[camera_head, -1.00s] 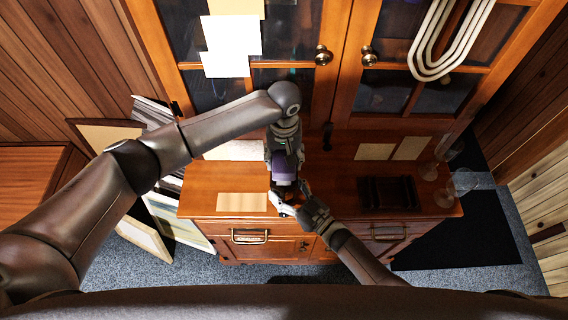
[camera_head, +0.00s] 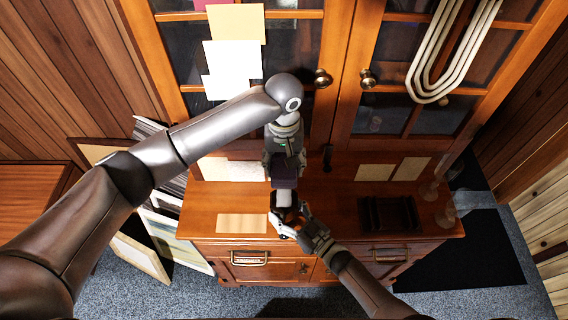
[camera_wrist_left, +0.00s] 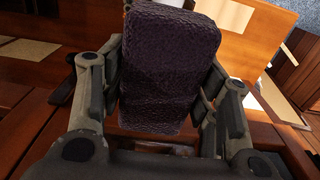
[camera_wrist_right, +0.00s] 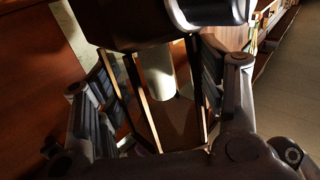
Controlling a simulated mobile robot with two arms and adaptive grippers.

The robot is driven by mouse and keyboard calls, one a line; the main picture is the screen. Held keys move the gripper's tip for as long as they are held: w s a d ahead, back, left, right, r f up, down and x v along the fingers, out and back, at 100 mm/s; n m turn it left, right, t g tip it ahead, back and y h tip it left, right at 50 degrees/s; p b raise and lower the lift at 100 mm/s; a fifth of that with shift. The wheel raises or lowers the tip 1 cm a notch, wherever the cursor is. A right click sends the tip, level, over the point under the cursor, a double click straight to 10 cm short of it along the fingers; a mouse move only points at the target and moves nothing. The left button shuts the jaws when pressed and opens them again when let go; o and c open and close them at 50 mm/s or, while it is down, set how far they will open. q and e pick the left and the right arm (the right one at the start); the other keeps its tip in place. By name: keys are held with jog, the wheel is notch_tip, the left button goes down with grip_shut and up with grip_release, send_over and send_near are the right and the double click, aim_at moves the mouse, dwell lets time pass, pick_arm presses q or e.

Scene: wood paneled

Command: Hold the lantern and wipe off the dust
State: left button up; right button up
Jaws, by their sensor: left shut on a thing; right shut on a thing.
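A dark purple, rough-textured pad (camera_wrist_left: 168,65) fills the space between my left gripper's fingers in the left wrist view. My left gripper (camera_head: 284,165) is shut on it, pointing down over the cabinet top. The small lantern (camera_head: 287,212) is just below the pad, near the cabinet's front edge. My right gripper (camera_head: 305,222) is shut on the lantern from the front right. In the right wrist view the lantern's frame bars (camera_wrist_right: 142,105) stand between the fingers, with a pale candle-like cylinder (camera_wrist_right: 158,72) inside. I cannot tell whether the pad touches the lantern.
The wooden cabinet top (camera_head: 340,215) carries a dark tray-like object (camera_head: 390,214) at right, papers (camera_head: 241,223) and clear glassware (camera_head: 436,195). Glass doors with round knobs (camera_head: 366,78) rise behind. Framed pictures (camera_head: 140,257) lean at the left. Free top lies right of the lantern.

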aim_at(284, 210)
pick_arm(q)
jog(key=shift+s, duration=0.1)
pick_arm(e)
jog(key=shift+s+d+f, duration=0.1)
jog(key=shift+s+f, duration=0.1)
jog(key=shift+f, duration=0.15)
pick_arm(q)
jog(key=shift+f, duration=0.1)
jog(key=shift+f, duration=4)
jog(key=shift+s, duration=0.45)
jog(key=shift+c, duration=0.5)
jog(key=shift+s, duration=2.9)
jog(key=shift+w, duration=3.45)
jog(key=shift+s+r, duration=0.1)
jog(key=shift+r, duration=4)
pick_arm(e)
jog(key=shift+r, duration=0.1)
